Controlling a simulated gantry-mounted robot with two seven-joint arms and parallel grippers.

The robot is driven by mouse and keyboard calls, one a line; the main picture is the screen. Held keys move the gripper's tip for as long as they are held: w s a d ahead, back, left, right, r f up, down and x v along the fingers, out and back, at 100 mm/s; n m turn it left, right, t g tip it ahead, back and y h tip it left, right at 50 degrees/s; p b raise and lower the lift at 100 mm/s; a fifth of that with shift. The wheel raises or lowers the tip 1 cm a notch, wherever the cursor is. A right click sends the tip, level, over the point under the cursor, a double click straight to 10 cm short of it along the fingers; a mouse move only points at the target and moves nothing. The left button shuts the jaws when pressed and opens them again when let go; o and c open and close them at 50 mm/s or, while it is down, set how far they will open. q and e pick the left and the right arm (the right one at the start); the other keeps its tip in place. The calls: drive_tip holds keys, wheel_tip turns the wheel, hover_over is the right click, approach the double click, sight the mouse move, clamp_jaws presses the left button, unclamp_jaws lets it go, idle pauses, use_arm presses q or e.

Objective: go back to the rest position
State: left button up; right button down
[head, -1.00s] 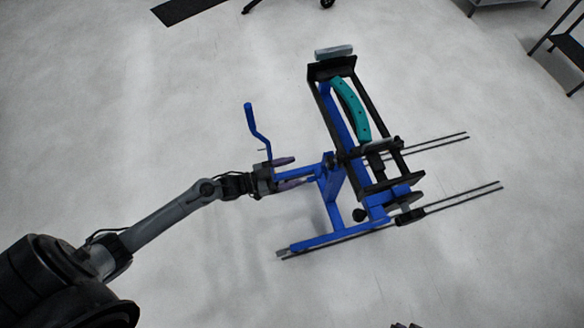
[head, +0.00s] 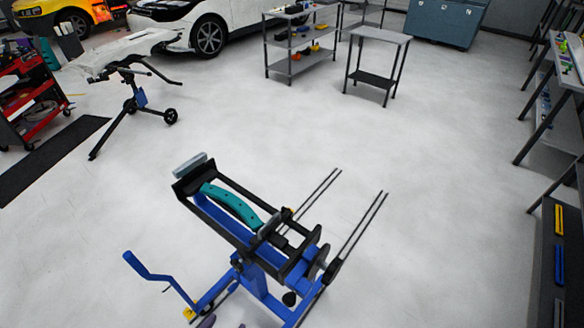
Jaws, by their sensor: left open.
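My left gripper (head: 222,323) only just shows at the bottom edge, as purple-grey fingertips set apart. It is open, with nothing seen between its fingers. It is beside the lower part of a blue and black stand (head: 262,277), near the base of the blue crank handle (head: 155,273). Whether it touches the stand cannot be told. The rest of my left arm is out of the picture. My right gripper is not in view. A curved teal piece (head: 232,204) lies along the top of the stand.
Thin dark rods (head: 362,225) stick out from the stand toward the upper right. A tripod-like stand (head: 132,100), a red tool cart (head: 38,105), a shelf rack (head: 300,40) and a small table (head: 378,37) stand farther back. Shelves line the right. The middle floor is clear.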

use_arm(q)
drive_tip(key=s+a+r+n+g+y, duration=0.15)
drive_tip(key=s+a+g+y, duration=0.3)
drive_tip(key=s+g, duration=0.5)
wheel_tip(320, 180, up, 26)
drive_tip(key=s+t+p, duration=0.1)
drive_tip(key=p, duration=2.5)
drive_tip(key=shift+s+a+r+m+h+p, duration=0.25)
drive_tip(key=shift+s+m+h+p, duration=0.1)
drive_tip(key=shift+s+h, duration=0.1)
drive_tip(key=shift+t, duration=0.25)
